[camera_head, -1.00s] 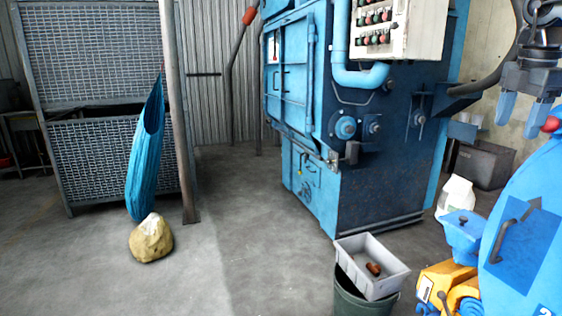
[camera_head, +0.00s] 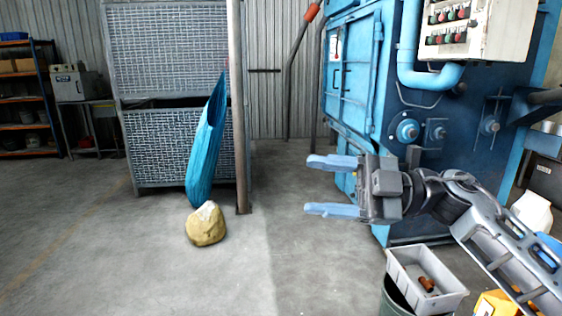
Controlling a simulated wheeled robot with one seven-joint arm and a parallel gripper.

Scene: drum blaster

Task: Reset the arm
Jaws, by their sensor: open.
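My gripper (camera_head: 332,186) is in the right half of the view, with its two pale blue fingers pointing left. The fingers are apart and nothing is between them. It is held in the air in front of the blue machine (camera_head: 375,90), above the grey floor. My arm reaches in from the lower right and is bent at the wrist.
A grey bin (camera_head: 405,262) with a brown piece inside sits on a dark green drum (camera_head: 392,300), below my arm. A yellowish rock (camera_head: 206,226) lies by a post (camera_head: 238,120) and a hanging blue cloth (camera_head: 203,150). The floor at left is clear.

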